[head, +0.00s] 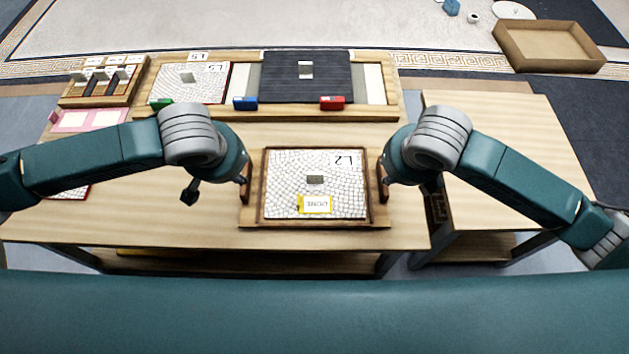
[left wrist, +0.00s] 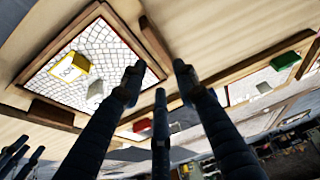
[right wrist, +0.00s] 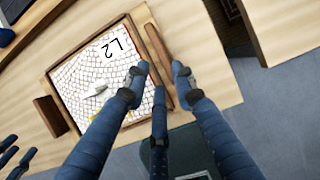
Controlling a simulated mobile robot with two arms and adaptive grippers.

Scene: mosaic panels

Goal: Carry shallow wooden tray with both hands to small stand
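The shallow wooden tray (head: 258,222) lies on the main table, with a white mosaic panel marked L2 (head: 345,185) and a yellow label (head: 315,204) in it. Upright wooden handles stand at its left (head: 246,184) and right (head: 383,184) sides. My left gripper (left wrist: 158,76) is open, its fingers spread on either side of the left handle (left wrist: 155,45). My right gripper (right wrist: 158,78) is open, its fingers spread on either side of the right handle (right wrist: 159,65). Neither is visibly closed on its handle. A separate wooden table (head: 515,140) at right may be the small stand.
A long wooden rack (head: 140,112) with panels and coloured blocks stands behind the tray. A small wooden holder (head: 125,98) is at back left. The right table's top is bare, with a gap between it and the main table. An open box (head: 548,45) lies on the far floor.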

